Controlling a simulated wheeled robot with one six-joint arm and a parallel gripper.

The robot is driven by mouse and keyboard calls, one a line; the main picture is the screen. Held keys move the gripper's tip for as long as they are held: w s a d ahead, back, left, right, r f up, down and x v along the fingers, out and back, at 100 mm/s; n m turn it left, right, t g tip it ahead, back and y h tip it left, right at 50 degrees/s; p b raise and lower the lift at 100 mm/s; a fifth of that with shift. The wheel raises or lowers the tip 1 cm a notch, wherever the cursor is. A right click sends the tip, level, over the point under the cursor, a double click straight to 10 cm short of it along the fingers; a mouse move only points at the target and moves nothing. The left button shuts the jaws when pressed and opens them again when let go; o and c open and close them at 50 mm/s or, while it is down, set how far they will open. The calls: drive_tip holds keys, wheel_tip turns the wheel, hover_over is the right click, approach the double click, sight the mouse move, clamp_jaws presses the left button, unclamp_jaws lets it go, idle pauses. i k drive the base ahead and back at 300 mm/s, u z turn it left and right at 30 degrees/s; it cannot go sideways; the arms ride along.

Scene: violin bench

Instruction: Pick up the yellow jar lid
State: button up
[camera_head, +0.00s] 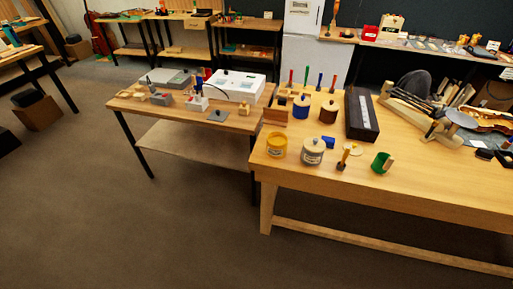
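A yellow jar (277,147) stands near the left front corner of the large wooden bench (430,195). Its top is too small to tell whether a lid sits on it. A flat pale-yellow disc (354,150) that looks like a lid lies on the bench, right of a grey-white jar (313,152) with a label. A small blue object (328,142) lies between that jar and the disc. My gripper is not in view.
A small upright tool with a wooden base (343,163) and a green mug (382,162) stand close to the disc. Behind are a blue jar (301,107), a brown jar (328,112) and a long black case (361,115). The floor (170,230) in front is clear.

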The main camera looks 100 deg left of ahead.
sight(357, 150)
drive_tip(key=u, duration=3.1)
